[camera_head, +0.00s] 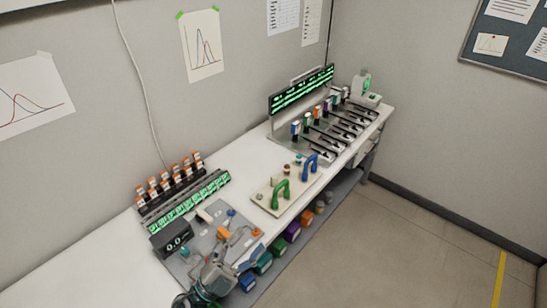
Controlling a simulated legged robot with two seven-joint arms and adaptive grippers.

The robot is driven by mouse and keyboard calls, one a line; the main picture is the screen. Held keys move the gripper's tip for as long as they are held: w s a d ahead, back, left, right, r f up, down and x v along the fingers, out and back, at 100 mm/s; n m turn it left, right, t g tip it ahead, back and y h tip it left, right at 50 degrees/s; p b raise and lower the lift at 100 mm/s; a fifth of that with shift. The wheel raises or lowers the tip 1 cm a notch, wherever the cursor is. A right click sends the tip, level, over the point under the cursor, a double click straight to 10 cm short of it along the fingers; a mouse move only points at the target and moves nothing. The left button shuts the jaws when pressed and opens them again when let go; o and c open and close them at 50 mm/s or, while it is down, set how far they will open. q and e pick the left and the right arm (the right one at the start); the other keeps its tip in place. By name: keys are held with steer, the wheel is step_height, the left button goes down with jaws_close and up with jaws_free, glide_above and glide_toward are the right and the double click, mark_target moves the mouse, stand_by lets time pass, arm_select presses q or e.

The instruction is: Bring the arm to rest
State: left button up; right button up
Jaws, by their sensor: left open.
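My left gripper (236,240) shows at the lower middle, above the grey mat (191,264) on the white bench. Its fingers are apart and I see nothing held between them. My left arm (212,279) comes up from the bottom edge. An orange piece (223,232) and a blue-topped piece (231,212) lie on the mat close to the gripper; I cannot tell whether they touch it. My right gripper is not in view.
A display box (171,240) reading 0.0 stands left of the gripper. Behind it is a rack of orange-capped vials (172,177). A board with green (281,193) and blue handles (310,163) lies to the right. Several coloured bins (278,246) sit below the bench's front edge.

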arm_select(q)
steer(key=w+a+f+n+t+y, duration=0.55)
steer(key=a+f+n+y, duration=0.35)
steer(key=n+y, duration=0.55)
steer(key=s+a+f+n+g+y, duration=0.3)
steer(key=a+f+n+g+y, duration=0.25)
steer(key=f, duration=0.65)
steer(key=s+f+g+h, duration=0.1)
steer(key=s+f+g, duration=1)
steer(key=s+f, duration=0.65)
steer(key=s+f+g, duration=0.1)
steer(key=s+f, duration=0.1)
steer(key=f, duration=1.1)
steer(key=s+f+g, duration=0.1)
steer(key=s+f, duration=0.1)
steer(key=f, duration=1)
steer(key=s+a+f, duration=0.2)
steer(key=s+f, duration=0.6)
steer(key=s+a+f+g, duration=0.1)
steer(key=s+f, duration=0.7)
steer(key=s, duration=0.1)
steer(key=shift+s+a, duration=0.3)
steer(key=shift+a, duration=0.05)
